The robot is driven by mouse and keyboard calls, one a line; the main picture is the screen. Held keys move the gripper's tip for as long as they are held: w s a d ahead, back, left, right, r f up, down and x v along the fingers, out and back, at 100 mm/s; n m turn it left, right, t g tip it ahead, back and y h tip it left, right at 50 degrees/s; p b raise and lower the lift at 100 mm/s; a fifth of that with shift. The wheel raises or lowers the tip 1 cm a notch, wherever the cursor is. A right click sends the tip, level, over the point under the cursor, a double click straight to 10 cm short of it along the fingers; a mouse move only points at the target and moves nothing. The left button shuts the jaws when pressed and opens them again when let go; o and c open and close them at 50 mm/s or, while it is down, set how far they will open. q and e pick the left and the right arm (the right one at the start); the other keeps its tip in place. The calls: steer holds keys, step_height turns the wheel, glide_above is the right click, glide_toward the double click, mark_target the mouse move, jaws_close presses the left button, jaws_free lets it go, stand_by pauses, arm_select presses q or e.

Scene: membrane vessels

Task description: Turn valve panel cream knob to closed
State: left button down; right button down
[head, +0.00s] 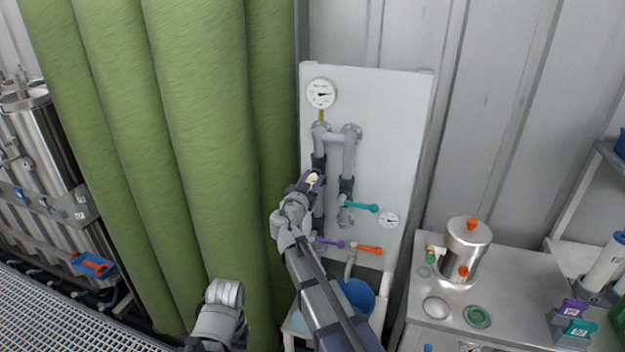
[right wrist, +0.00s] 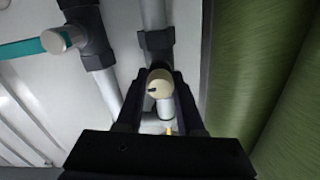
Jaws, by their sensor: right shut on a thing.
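The valve panel (head: 390,120) is a white board with grey pipes on the wall. The cream knob (head: 312,179) sits on the left pipe, at the tip of my right gripper (head: 309,184). In the right wrist view the cream knob (right wrist: 160,84) is round, with a short dark mark toward its left side. My right gripper (right wrist: 160,92) is shut on it, one finger on each side. My left arm shows at the bottom of the head view, but its fingertips cannot be made out.
A teal lever (head: 361,206), a purple lever (head: 329,242) and an orange lever (head: 366,249) are on the same panel. Green curtains (head: 200,130) hang close on the left. A steel vessel (head: 467,248) stands on the bench (head: 405,325) at right. A blue bucket (head: 358,296) is below.

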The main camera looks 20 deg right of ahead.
steer(key=shift+s, duration=0.1)
steer(key=c, duration=0.5)
jaws_free()
steer(key=shift+v, duration=3.9)
steer(key=s+a+f+n+g+y, duration=0.15)
steer(key=s+f+n+g, duration=0.25)
steer(key=s+f+g, duration=0.65)
steer(key=s+a+f+n+g+y, duration=0.1)
steer(key=s+a+f+n+y, duration=0.1)
steer(key=s, duration=0.4)
steer(key=s+a+f+n+g+y, duration=0.2)
steer(key=s+a+f+n+y, duration=0.1)
steer(key=s+a+f+n, duration=0.1)
steer(key=s+a+f+n+g+y, duration=0.2)
steer(key=s+a+f, duration=0.3)
steer(key=s, duration=0.4)
steer(key=shift+f+n, duration=0.2)
steer(key=shift+n, duration=0.3)
